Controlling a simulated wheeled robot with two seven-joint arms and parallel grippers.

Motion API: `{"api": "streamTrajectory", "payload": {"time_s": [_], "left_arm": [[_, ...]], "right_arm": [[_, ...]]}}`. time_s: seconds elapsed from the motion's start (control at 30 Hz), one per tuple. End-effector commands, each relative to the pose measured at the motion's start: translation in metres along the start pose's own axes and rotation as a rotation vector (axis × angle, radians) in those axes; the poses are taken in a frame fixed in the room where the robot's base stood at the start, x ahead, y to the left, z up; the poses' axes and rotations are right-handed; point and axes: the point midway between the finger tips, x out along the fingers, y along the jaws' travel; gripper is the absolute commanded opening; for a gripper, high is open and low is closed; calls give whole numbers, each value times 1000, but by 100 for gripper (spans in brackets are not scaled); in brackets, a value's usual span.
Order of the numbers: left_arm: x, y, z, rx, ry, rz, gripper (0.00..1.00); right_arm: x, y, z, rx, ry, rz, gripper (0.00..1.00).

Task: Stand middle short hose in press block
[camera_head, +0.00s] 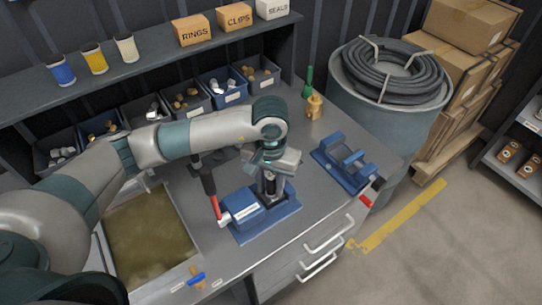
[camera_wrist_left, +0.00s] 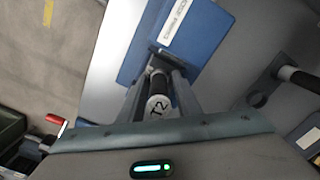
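The blue press block (camera_head: 256,211) stands near the front edge of the grey bench. It also shows in the left wrist view (camera_wrist_left: 178,45). My left gripper (camera_head: 268,178) is above the right part of the block, pointing down. Its fingers are shut on a short black hose (camera_wrist_left: 159,88) with a pale end marked T2. The hose is roughly upright in the head view, with its lower end at the block. The fingers partly hide it, and I cannot tell whether it is seated. My right gripper is not in view.
A black and red lever-like bar (camera_head: 207,181) stands just left of the block. A blue fixture (camera_head: 345,163) sits to the right. Bins (camera_head: 191,98) line the bench's back, with a brass fitting (camera_head: 314,106) beyond. A shallow tray (camera_head: 150,236) lies left; bare bench lies between block and fixture.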

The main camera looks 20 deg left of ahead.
Motion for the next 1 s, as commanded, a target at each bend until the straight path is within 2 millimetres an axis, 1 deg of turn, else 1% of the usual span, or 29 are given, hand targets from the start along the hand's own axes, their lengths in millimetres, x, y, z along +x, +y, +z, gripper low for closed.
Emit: {"api": "streamTrajectory", "payload": {"time_s": [0.03, 0.17, 0.23, 0.37, 0.8, 0.9, 1.0], "left_arm": [[-3, 0, 2, 1, -5, -2, 30], [-11, 0, 1, 1, -3, 0, 30], [-12, 1, -1, 2, 3, 2, 30], [-29, 1, -1, 3, 5, 2, 30], [-101, 1, -2, 3, 8, 3, 30], [-114, 1, -1, 1, 5, 3, 30], [-122, 1, -1, 2, 4, 3, 30]], "right_arm": [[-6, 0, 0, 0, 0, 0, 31], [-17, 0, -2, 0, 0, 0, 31], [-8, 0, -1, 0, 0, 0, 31], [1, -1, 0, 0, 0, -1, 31], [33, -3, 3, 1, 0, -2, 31], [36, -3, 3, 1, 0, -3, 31], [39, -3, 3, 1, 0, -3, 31]]}}
